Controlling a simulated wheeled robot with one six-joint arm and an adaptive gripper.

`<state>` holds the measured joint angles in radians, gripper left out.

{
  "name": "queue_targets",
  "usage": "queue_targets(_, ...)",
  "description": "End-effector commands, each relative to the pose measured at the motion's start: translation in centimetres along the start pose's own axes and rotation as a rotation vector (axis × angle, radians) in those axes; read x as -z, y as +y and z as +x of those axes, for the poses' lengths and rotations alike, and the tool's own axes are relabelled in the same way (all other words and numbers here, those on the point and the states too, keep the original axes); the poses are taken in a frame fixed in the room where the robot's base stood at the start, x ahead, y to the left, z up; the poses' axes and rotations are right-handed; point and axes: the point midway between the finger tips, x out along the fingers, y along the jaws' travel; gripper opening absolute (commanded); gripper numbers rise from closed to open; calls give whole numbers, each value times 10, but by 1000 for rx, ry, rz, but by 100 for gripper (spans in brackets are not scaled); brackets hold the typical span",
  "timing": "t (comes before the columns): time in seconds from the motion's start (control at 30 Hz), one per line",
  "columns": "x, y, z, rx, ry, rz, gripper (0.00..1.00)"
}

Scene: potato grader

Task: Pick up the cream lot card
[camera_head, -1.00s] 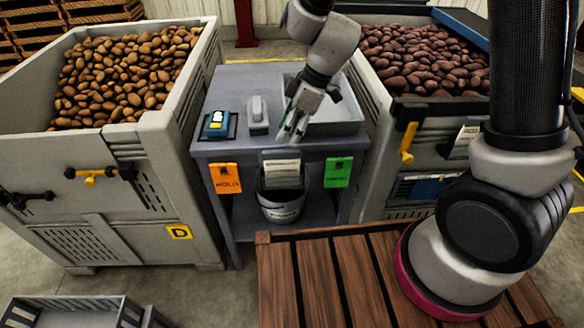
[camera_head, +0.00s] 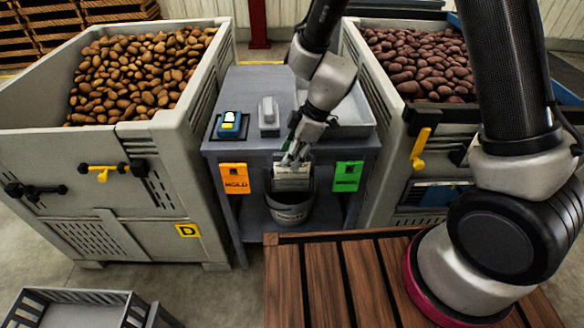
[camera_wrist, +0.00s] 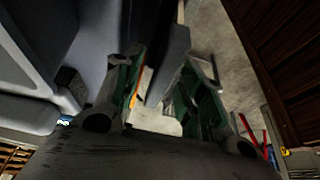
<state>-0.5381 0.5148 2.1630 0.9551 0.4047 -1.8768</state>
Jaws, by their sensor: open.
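The cream lot card (camera_head: 292,179) hangs at the front edge of the grey table, between an orange card (camera_head: 234,178) and a green card (camera_head: 347,175). Dark lines of print show on it, and its upper part is partly covered by my gripper. My gripper (camera_head: 291,160) is at the card's top edge, pointing down. In the wrist view, my gripper (camera_wrist: 162,100) is open, with green pads on both fingers. A grey slab-like edge and a pale patch show between the fingers; I cannot tell whether either is the card.
On the table (camera_head: 248,89) are a blue-and-yellow device (camera_head: 229,125), a grey block (camera_head: 268,117) and a grey tray (camera_head: 359,130). Potato crates stand left (camera_head: 95,165) and right (camera_head: 405,160).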

Motion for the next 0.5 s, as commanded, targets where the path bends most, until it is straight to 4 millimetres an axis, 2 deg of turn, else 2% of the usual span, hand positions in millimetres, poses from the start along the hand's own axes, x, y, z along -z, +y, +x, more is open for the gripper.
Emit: queue_targets(0.5,-2,0,4,1,-1,0,40)
